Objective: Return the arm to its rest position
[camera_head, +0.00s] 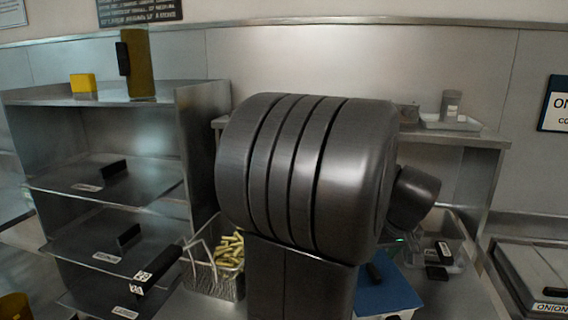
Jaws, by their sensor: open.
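A large dark ribbed link of my arm (305,175) fills the middle of the head view, with a smaller dark joint (413,197) at its right side. The arm is folded close in front of the camera. My gripper does not show; it is hidden behind the arm or outside the frame. The arm covers much of the counter and the wall behind it.
A wire basket of fries (228,262) stands left of my arm. A metal shelf rack (205,140) is at the left, with a yellow block (83,83) and an amber jug (139,65) on top. A blue board (388,294) and a clear bin (452,238) lie right.

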